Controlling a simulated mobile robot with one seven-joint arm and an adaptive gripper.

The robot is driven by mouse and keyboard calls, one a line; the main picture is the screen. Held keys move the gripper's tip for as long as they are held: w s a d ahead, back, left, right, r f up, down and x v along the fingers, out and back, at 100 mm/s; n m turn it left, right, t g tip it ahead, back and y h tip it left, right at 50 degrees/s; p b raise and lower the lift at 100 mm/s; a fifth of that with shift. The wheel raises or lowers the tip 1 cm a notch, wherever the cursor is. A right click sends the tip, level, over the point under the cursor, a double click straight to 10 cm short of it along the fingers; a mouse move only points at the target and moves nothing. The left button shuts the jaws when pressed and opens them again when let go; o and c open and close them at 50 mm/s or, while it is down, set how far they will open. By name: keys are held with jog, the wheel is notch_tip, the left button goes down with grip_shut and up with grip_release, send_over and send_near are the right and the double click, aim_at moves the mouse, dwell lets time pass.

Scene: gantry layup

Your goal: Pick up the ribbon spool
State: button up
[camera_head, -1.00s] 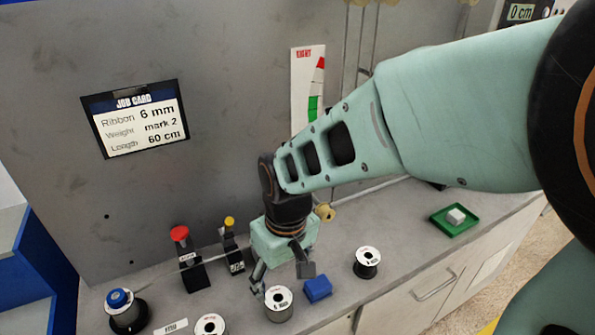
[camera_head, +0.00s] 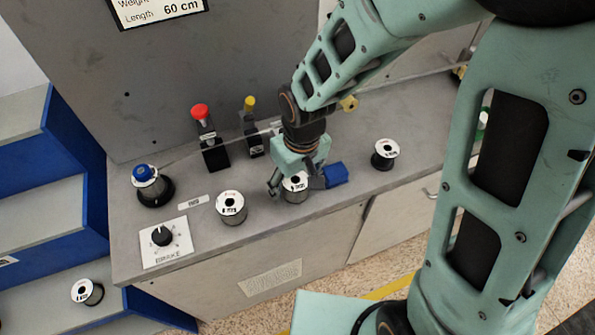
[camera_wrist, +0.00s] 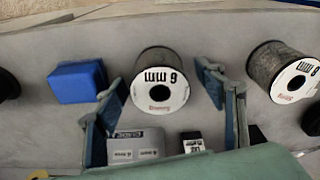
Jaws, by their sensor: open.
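The ribbon spool marked 6 mm (camera_wrist: 160,82) is grey with a white top face. In the wrist view it sits upright between the two fingers of my gripper (camera_wrist: 163,93), with a gap visible on each side. In the head view the same spool (camera_head: 295,194) stands on the grey bench near its front edge, partly hidden behind my gripper (camera_head: 296,184). My gripper is open and points down at the spool, holding nothing.
A blue block (camera_head: 336,174) lies close to the right of the spool. Other spools stand to the left (camera_head: 231,208) and right (camera_head: 385,154). Red-knobbed (camera_head: 210,140) and yellow-knobbed (camera_head: 252,130) posts stand behind. A brake dial (camera_head: 164,240) is at front left.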

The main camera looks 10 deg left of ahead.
jog(key=c, duration=1.5)
jog(key=shift+c, duration=0.7)
jog(key=shift+r, duration=0.1)
